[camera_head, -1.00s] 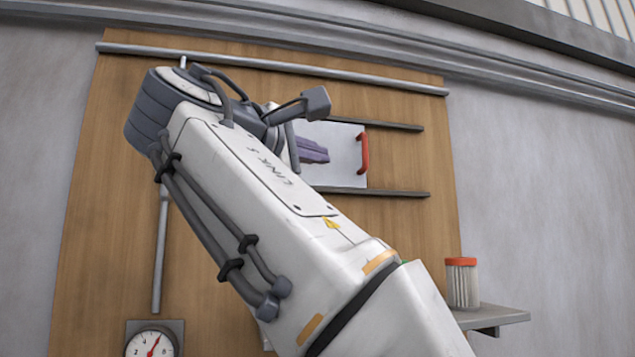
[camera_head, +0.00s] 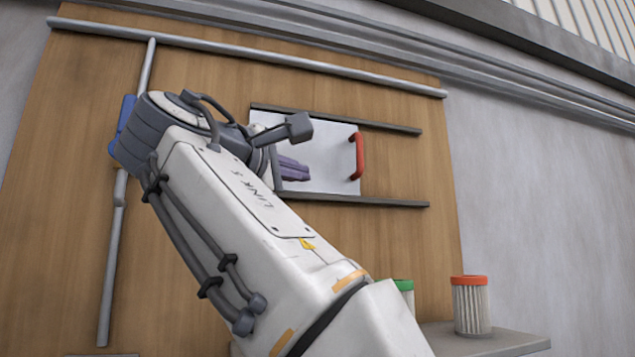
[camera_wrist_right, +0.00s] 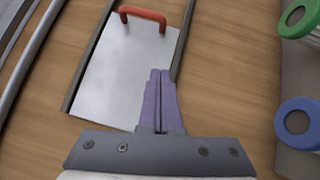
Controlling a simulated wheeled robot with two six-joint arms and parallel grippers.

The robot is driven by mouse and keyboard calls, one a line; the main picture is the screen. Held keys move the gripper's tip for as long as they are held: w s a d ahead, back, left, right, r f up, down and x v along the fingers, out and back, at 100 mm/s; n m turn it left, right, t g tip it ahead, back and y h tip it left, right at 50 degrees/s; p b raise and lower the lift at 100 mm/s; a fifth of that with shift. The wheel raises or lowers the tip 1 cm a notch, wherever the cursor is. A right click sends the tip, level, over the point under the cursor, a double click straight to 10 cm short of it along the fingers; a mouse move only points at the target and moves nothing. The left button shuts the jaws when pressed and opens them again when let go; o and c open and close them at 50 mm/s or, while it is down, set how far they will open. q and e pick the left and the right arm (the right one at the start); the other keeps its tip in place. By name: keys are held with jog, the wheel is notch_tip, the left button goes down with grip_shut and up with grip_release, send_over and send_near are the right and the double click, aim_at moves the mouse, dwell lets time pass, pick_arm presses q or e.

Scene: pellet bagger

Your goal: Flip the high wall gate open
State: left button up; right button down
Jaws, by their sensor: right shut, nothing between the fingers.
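A pale flat panel with a red handle (camera_head: 357,156), which looks like the wall gate (camera_head: 335,150), sits between two dark rails on the wooden wall board. In the right wrist view the gate (camera_wrist_right: 120,75) also shows with its red handle (camera_wrist_right: 143,16) at the far end. My right gripper (camera_head: 305,172) has purple fingers, shut and empty, in front of the gate's left part, short of the handle. In the wrist view its fingertips (camera_wrist_right: 160,75) overlap the gate's right edge; I cannot tell if they touch. My left gripper is not in view.
A vertical grey rod (camera_head: 110,265) runs down the board's left side, with a blue part (camera_head: 122,125) partly behind my arm. A red-topped ribbed canister (camera_head: 471,305) and a green-topped one (camera_head: 404,288) stand near a shelf (camera_head: 485,342) at lower right.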

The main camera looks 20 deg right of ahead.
aim_at(349, 178)
jog(key=p+x, duration=0.2)
jog(key=x, duration=0.5)
jog(key=shift+w+d+r, duration=0.15)
jog(key=shift+d+r, duration=0.05)
jog(key=shift+d, duration=0.1)
jog(key=d, duration=0.3)
jog(key=shift+w+d+r+p, duration=0.2)
jog(key=shift+w+p, duration=0.1)
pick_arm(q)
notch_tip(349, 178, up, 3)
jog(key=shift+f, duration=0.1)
pick_arm(e)
jog(key=shift+d, duration=0.4)
jog(key=shift+w, duration=0.1)
